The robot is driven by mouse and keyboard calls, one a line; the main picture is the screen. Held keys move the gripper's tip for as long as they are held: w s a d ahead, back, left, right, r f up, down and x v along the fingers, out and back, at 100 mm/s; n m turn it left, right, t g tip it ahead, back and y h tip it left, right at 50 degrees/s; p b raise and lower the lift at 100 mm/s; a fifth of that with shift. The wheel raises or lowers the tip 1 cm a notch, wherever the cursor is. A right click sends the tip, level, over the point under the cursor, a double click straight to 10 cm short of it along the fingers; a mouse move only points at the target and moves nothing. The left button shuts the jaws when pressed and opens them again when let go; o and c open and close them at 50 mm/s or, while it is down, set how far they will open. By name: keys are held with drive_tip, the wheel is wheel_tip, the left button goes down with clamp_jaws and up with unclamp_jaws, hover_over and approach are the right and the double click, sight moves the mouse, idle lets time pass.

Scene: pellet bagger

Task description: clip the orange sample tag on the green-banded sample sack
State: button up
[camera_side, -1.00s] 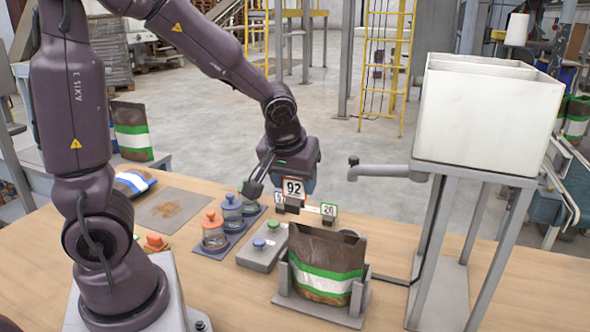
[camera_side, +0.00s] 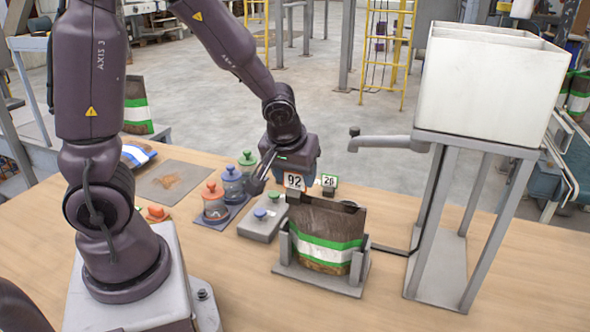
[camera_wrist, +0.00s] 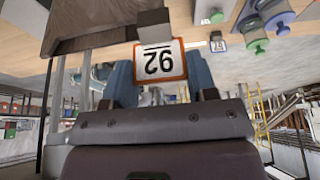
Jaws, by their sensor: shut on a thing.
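The orange-bordered sample tag (camera_side: 293,182) reads 92, and it shows upside down in the wrist view (camera_wrist: 160,63). My gripper (camera_side: 292,170) is shut on it, with blue-grey fingers on either side in the wrist view (camera_wrist: 160,80). The tag's dark clip (camera_wrist: 154,25) is at the brown top edge of the sack in the wrist view. The green-banded sample sack (camera_side: 328,225) stands upright in a grey holder (camera_side: 318,280). The tag is at the sack's upper left corner. I cannot tell whether the clip straddles the rim.
A grey box with buttons (camera_side: 262,222) and several lidded jars (camera_side: 215,205) are to the left. A white hopper (camera_side: 485,90) on a frame, with a pipe (camera_side: 388,143), is to the right. The front table is clear.

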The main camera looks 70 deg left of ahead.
drive_tip(key=shift+f, duration=0.15)
drive_tip(key=shift+s+f, duration=0.1)
drive_tip(key=shift+f, duration=0.15)
drive_tip(key=shift+c, duration=0.9)
drive_tip(key=shift+d, duration=0.1)
drive_tip(key=o, duration=1.3)
drive_tip(key=shift+c, duration=0.2)
drive_tip(key=shift+r, duration=0.2)
drive_tip(key=shift+r, duration=0.3)
drive_tip(key=v, duration=1.2)
